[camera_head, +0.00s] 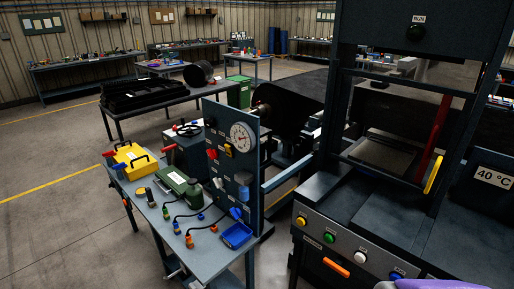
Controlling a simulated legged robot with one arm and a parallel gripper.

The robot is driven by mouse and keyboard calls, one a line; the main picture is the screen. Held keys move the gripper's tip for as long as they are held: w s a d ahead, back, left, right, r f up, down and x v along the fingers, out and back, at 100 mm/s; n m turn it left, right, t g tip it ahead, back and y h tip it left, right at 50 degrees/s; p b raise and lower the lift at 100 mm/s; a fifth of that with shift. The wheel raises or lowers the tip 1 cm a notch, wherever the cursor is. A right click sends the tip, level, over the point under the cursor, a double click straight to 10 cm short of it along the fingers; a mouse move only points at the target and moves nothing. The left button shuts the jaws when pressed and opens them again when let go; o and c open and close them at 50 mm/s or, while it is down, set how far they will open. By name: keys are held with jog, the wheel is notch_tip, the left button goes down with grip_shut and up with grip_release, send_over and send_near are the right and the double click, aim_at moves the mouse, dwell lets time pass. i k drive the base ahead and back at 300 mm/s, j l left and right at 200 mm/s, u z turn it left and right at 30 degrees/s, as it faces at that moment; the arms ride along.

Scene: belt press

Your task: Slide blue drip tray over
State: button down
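The blue drip tray (237,235) is a small, shallow, open tray. It lies at the right front end of the workbench (207,265), below the upright gauge panel (247,170). It looks empty. No gripper fingers show in this view. Only a purple and pale shape, possibly part of my arm, cuts into the bottom right edge, well to the right of the tray and apart from it.
Cables with coloured plugs (189,241), a green box (178,181) and a yellow toolbox (133,158) lie on the same bench. The belt press (345,225), with buttons and an orange handle (336,267), stands at right. Open floor (60,220) lies left.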

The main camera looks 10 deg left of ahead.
aim_at(236, 236)
jog(key=i+j, duration=0.1)
jog(key=j, duration=0.35)
jog(key=i+j, duration=0.15)
jog(key=j, duration=0.3)
jog(key=i+j, duration=0.1)
jog(key=j, duration=0.35)
jog(key=i+j, duration=0.15)
jog(key=j, duration=0.3)
jog(key=i+j+z, duration=0.1)
jog(key=j, duration=0.35)
jog(key=i+j, duration=0.1)
jog(key=j, duration=0.35)
jog(key=i+j, duration=0.15)
jog(key=j, duration=0.35)
